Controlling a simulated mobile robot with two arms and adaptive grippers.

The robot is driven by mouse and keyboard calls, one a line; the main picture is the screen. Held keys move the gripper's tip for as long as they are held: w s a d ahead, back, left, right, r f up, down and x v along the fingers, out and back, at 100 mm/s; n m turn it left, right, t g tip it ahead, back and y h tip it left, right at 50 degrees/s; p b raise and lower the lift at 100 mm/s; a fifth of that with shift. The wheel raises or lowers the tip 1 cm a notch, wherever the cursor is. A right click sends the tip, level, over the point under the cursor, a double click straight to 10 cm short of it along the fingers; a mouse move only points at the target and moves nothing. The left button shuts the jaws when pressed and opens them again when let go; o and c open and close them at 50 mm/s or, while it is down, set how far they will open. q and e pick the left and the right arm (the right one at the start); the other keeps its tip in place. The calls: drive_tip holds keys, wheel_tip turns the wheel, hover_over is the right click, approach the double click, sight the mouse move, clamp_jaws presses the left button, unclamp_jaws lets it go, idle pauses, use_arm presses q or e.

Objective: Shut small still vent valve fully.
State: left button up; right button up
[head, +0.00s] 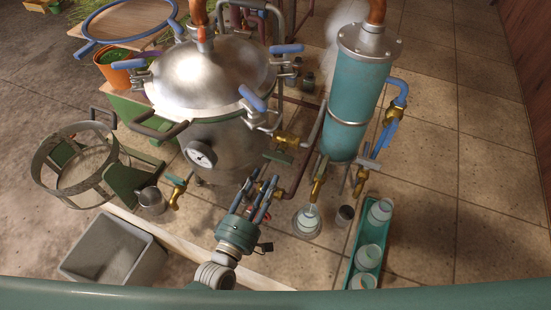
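The still is a steel pot (215,75) with a domed lid, blue-handled clamps and a dial gauge (201,155). A small brass valve (263,187) sits low at its front right, by a dark red pipe. Another brass valve (287,140) with a green handle (278,157) is on the pot's right side. I cannot tell for certain which is the vent valve. My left gripper (263,181), with a teal body, reaches up from the bottom to the low brass valve. Its fingers are spread, partly hiding the valve; contact is unclear. My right gripper is not in view.
A teal condenser (346,110) with a blue hose (389,130) stands right of the pot. A glass flask (307,221) and a tray (352,247) of jars are below it. A grey bin (105,262) and a wire basket (45,160) are at left. Tiled floor at right is clear.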

sight(276, 159)
use_arm(q)
drive_tip(key=p+x, duration=0.1)
drive_tip(key=x, duration=0.7)
drive_tip(key=shift+w+d, duration=0.15)
drive_tip(key=shift+w, duration=0.05)
clamp_jaws()
